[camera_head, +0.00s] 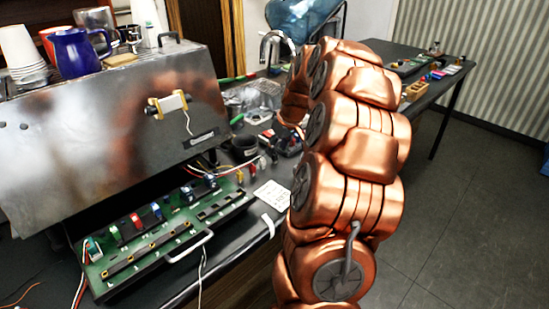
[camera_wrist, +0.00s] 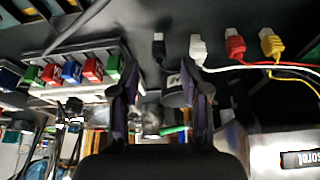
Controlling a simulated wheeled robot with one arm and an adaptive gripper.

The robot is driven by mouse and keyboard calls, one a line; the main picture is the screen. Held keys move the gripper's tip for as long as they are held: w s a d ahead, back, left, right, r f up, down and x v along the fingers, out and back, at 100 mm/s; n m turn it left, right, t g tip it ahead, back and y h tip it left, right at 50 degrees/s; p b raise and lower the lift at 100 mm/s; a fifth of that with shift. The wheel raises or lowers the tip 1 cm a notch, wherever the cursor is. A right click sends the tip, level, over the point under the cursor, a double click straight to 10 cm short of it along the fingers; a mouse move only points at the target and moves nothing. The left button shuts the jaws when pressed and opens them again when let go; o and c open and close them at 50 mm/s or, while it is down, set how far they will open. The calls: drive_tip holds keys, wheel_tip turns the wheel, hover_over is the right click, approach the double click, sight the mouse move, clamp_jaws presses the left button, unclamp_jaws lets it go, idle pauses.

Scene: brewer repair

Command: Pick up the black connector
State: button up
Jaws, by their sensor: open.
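The black connector (camera_wrist: 159,47) shows in the wrist view, above and between my fingertips and apart from them. A white connector (camera_wrist: 198,49), a red connector (camera_wrist: 236,46) and a yellow connector (camera_wrist: 271,43) stand in a row to its right, with cables running right. My gripper (camera_wrist: 164,92) is open, one finger on each side of a dark rounded piece (camera_wrist: 177,90) with pale marks. I cannot tell whether that piece belongs to the black connector. In the head view my arm reaches over the bench, and my fingertips cannot be made out.
A green circuit board (camera_head: 165,235) with coloured sockets lies below the open metal brewer panel (camera_head: 110,125). In the wrist view, a row of coloured blocks (camera_wrist: 73,70) lies left of my left finger. A dark cup (camera_head: 244,149) and a paper note (camera_head: 272,193) are on the bench.

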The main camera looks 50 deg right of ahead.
sight(275, 154)
drive_tip(key=shift+p+x, duration=0.35)
drive_tip(key=shift+x, duration=1.2)
drive_tip(key=shift+c, duration=0.3)
clamp_jaws()
